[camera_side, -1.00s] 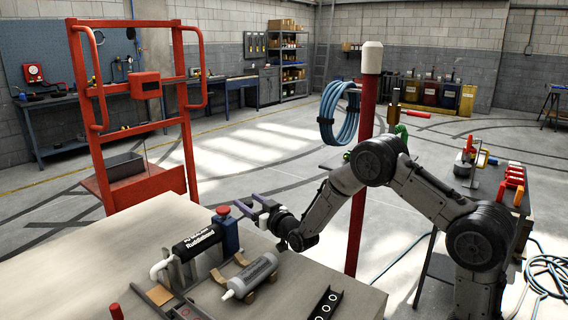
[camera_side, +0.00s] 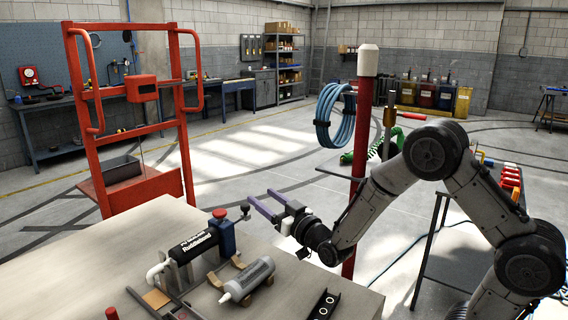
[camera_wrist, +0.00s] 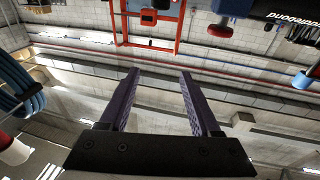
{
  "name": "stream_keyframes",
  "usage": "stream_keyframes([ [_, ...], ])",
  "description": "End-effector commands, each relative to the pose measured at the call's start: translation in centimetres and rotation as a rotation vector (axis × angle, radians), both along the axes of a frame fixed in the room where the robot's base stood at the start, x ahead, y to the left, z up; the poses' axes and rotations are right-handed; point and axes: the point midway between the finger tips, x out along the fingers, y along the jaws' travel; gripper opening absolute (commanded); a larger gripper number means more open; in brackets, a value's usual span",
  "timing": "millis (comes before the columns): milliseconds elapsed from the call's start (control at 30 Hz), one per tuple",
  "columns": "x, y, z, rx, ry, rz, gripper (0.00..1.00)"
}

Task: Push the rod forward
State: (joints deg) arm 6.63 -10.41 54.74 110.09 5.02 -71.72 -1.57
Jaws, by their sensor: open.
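A black cartridge (camera_side: 195,243) with white lettering lies in a holder on the bench. At its right end is a blue block (camera_side: 225,238) with a red cap (camera_side: 219,213). A short rod end with a dark knob (camera_side: 246,207) sticks out beyond the block; the rest of the rod is hidden. My gripper (camera_side: 261,197) is open and empty, to the right of the knob and apart from it.
A grey cartridge (camera_side: 249,279) lies on a wooden cradle in front. A black bracket with holes (camera_side: 324,304) lies near the bench's (camera_side: 90,270) right edge. A red post (camera_side: 357,180) with a blue hose coil (camera_side: 333,118) stands behind my arm.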

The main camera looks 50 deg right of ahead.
Motion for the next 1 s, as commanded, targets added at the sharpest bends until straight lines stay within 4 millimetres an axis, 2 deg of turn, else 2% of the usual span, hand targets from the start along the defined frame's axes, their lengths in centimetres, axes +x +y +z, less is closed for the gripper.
stream_keyframes([
  [100,-0.1,0.4,2.4,-0.002,-0.030,0.010,0.64],
  [367,-0.8,1.4,6.9,-0.001,-0.061,0.034,0.64],
  [600,-2.3,2.8,10.8,0.009,-0.029,0.068,0.64],
  [833,-4.6,4.1,13.3,0.022,0.048,0.104,0.64],
  [1000,-6.6,4.9,13.9,0.031,0.122,0.126,0.64],
])
